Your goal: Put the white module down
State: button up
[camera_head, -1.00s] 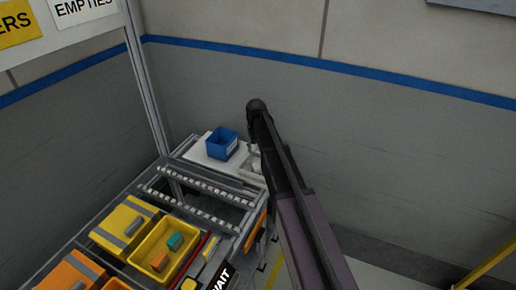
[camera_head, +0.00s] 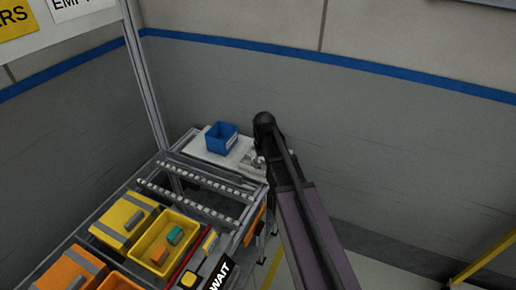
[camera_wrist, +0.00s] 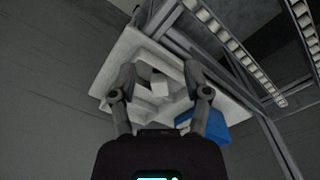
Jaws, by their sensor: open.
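A small white block (camera_wrist: 160,86), which looks like the white module, shows between my fingers in the wrist view, over or on a white board (camera_wrist: 112,72). I cannot tell whether it touches the board. My gripper (camera_wrist: 161,76) is open, with one finger on each side of the block and gaps visible. In the head view the white board (camera_head: 196,152) lies at the far end of the rack. My gripper is at its right end, largely hidden by my dark arm, and the module cannot be told apart there from the pale shapes.
A blue bin (camera_head: 221,138) stands on the board, left of my arm; it also shows in the wrist view (camera_wrist: 212,128). Roller rails (camera_head: 200,181) run in front of the board. Yellow bins (camera_head: 164,243) sit nearer. A grey wall (camera_head: 400,150) stands behind.

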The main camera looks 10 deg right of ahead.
jog(key=s+m, duration=0.1)
jog(key=s, duration=1.5)
jog(key=shift+d, duration=0.15)
